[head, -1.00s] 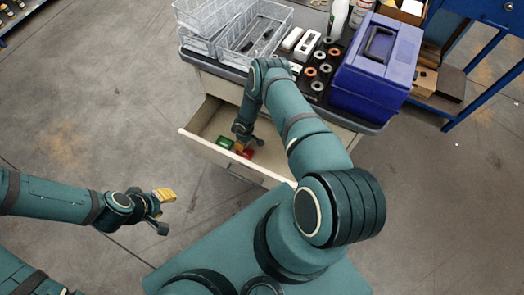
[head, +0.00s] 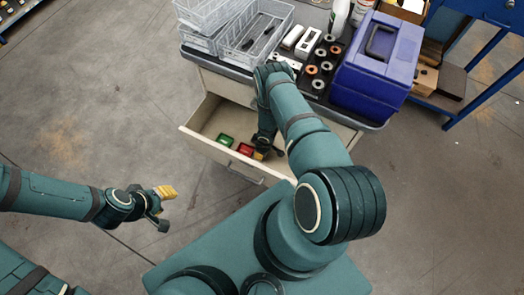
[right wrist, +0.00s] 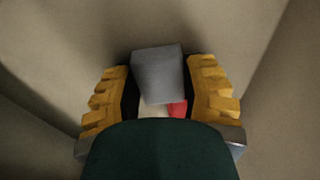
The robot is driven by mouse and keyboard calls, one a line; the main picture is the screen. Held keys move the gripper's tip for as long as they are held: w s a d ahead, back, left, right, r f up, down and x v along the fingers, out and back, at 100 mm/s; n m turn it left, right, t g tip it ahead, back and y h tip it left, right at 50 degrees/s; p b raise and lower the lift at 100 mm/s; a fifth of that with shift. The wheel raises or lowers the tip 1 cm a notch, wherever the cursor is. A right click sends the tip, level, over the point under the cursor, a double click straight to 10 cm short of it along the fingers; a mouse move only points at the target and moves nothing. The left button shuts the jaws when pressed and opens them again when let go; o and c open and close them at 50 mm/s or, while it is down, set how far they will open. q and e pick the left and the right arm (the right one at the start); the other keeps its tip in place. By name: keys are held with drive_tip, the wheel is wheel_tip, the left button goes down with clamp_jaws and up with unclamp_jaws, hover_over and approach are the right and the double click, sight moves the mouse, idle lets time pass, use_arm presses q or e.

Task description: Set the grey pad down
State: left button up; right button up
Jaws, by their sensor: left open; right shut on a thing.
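The grey pad (right wrist: 158,74) is a plain grey block. In the right wrist view it sits between the yellow fingers of my right gripper (right wrist: 160,92), which is shut on it. In the head view my right gripper (head: 260,153) is down inside the open drawer (head: 205,116), right of the red piece (head: 245,149); the pad is hidden there. I cannot tell whether the pad touches the drawer floor. My left gripper (head: 160,203) is open and empty over the floor at left, away from the drawer.
A green piece (head: 225,140) lies in the drawer left of the red one. The drawer walls stand close around my right gripper. On the cart top are clear bins (head: 255,40), a black holder with rings (head: 318,75) and a blue toolbox (head: 378,65).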

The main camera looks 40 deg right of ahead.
drive_tip(key=shift+f, duration=0.1)
drive_tip(key=o, duration=1.1)
drive_tip(key=shift+c, duration=0.2)
